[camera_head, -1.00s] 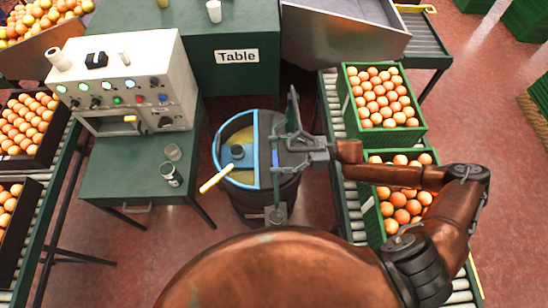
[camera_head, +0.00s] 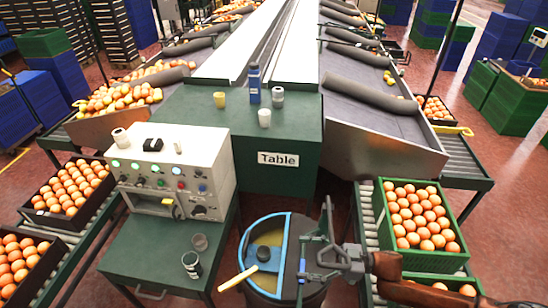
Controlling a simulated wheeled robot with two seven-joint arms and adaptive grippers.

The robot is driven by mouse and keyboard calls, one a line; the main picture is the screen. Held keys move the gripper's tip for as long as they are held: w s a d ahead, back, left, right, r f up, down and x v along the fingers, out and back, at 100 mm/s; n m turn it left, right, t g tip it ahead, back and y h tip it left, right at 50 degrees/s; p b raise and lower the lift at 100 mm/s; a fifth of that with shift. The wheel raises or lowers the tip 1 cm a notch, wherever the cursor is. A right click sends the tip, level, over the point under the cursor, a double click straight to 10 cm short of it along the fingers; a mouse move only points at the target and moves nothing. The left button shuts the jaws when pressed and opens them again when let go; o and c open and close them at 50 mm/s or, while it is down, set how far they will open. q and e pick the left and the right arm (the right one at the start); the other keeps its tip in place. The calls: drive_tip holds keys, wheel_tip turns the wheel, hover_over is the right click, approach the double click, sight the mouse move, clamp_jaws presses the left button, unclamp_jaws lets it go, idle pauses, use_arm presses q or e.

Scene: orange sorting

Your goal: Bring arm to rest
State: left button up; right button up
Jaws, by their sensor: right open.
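My right gripper (camera_head: 320,252) is at the bottom, right of centre, on its copper-coloured arm (camera_head: 425,292), which comes in from the lower right. Its grey fingers are spread wide with nothing between them. The gripper is over or beside the right side of a dark bin (camera_head: 290,297) with a blue rim; I cannot tell whether it touches. My left gripper does not show.
A green crate of oranges (camera_head: 461,246) stands on the right roller conveyor, with another partly behind my arm. The green table (camera_head: 220,165) holds cups and a blue bottle (camera_head: 254,84). A control box (camera_head: 210,150) stands at left on a smaller green table (camera_head: 150,262).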

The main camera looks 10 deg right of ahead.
sight(302, 270)
drive_tip(key=f, duration=0.8)
drive_tip(key=shift+s+a+f, duration=0.1)
drive_tip(key=shift+s+f, duration=0.1)
drive_tip(key=shift+f, duration=0.1)
